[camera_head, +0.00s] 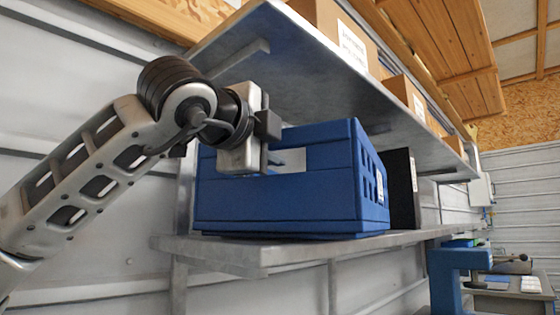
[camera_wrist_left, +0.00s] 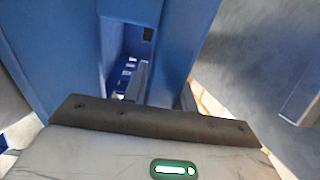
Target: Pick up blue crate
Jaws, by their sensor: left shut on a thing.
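The blue crate (camera_head: 278,205) sits on the lower grey shelf in the head view, with a handle opening in its front wall and a white label on its right side. My left gripper (camera_head: 265,150) is at the top of the crate's front wall, by the handle opening, and is shut on the crate. The fingertips are partly hidden by the gripper body. In the left wrist view the crate's blue wall (camera_wrist_left: 60,45) fills the upper left, close to the gripper. My right gripper is not in view.
The lower shelf (camera_head: 285,253) carries the crate, with a dark box (camera_head: 401,188) just right of it. The upper shelf (camera_head: 300,75) hangs close above the crate and holds cardboard boxes (camera_head: 345,35). A blue machine (camera_head: 455,275) stands at the lower right.

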